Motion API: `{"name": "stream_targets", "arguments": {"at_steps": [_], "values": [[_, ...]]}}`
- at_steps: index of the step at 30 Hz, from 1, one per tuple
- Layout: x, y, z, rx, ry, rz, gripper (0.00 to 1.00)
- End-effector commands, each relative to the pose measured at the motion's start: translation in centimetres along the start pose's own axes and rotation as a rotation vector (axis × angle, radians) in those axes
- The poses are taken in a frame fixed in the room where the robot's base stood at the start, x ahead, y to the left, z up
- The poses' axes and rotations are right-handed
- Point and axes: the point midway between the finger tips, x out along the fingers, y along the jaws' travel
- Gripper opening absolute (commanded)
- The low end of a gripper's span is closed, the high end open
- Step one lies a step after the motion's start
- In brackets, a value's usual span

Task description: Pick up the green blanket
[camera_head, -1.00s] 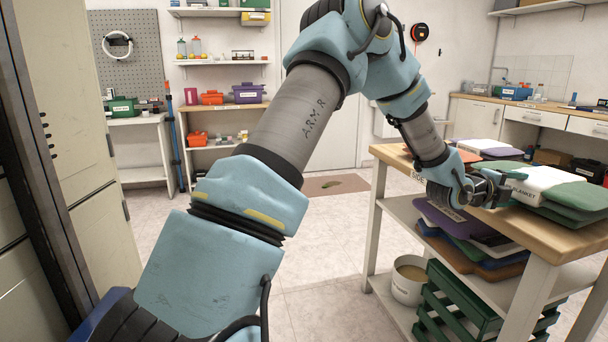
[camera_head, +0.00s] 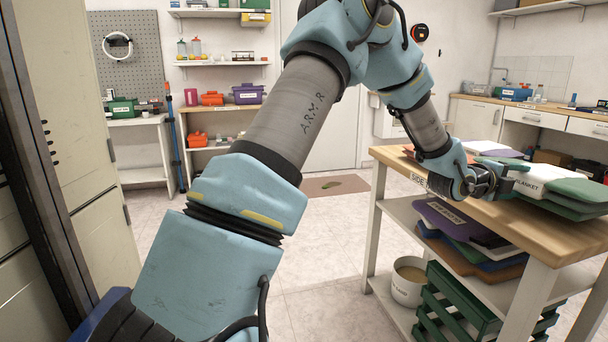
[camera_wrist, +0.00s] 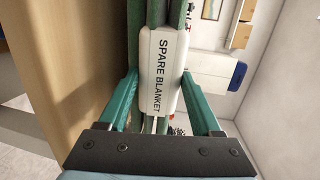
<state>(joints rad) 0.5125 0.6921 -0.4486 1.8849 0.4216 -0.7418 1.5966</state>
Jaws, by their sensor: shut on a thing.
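The green blanket (camera_head: 572,190) is folded, with a white band marked as a spare blanket around its middle. It is at the right end of the wooden table top (camera_head: 490,229). My gripper (camera_head: 507,181) reaches it from the left and is shut on its banded middle. In the wrist view the two teal fingers (camera_wrist: 160,80) stand on either side of the white band (camera_wrist: 160,70), with green cloth (camera_wrist: 161,12) beyond. The blanket seems slightly raised, but I cannot tell whether it is clear of everything below.
Other folded cloths, one purple (camera_head: 495,149), lie behind on the table. The shelf below holds a stack of folded cloths (camera_head: 462,235). A white bucket (camera_head: 409,281) and green crates (camera_head: 455,305) stand underneath. The floor left of the table is open, with a brown mat (camera_head: 335,186).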

Motion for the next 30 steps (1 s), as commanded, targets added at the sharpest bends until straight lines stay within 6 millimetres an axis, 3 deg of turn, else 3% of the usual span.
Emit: {"name": "stream_targets", "arguments": {"at_steps": [6,17,30], "values": [[-0.2,-1.5,0.0,0.003,0.0,-0.008,0.0],[-0.2,-1.6,0.0,0.002,0.0,-0.007,0.0],[-3.4,-3.1,0.0,0.003,-0.001,-0.007,0.0]]}}
